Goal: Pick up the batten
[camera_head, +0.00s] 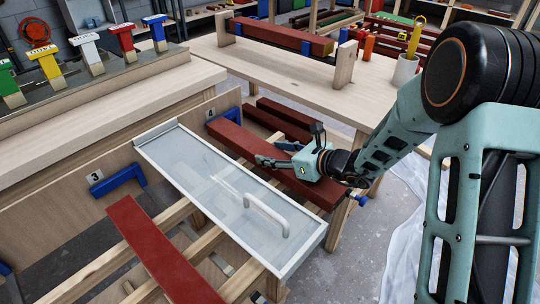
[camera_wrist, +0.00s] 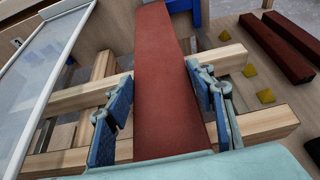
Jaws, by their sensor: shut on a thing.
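The red-brown batten (camera_head: 235,142) lies at a slant across wooden rails, just right of a clear framed cover, its far end by a blue bracket under the label 4. My gripper (camera_head: 278,155) is over its middle in the head view. In the wrist view my gripper (camera_wrist: 163,112) has one blue-padded finger on each side of the batten (camera_wrist: 160,60) and is shut on it. The batten's near end in that view is hidden by my gripper's body. I cannot tell whether the batten is clear of the rails.
The clear cover (camera_head: 190,165) with a white handle (camera_head: 268,215) lies close on the left. Another red batten (camera_head: 160,250) is beyond it, in front of label 3. More red battens (camera_head: 285,119) lie behind on the right. A wooden table (camera_head: 300,75) stands behind.

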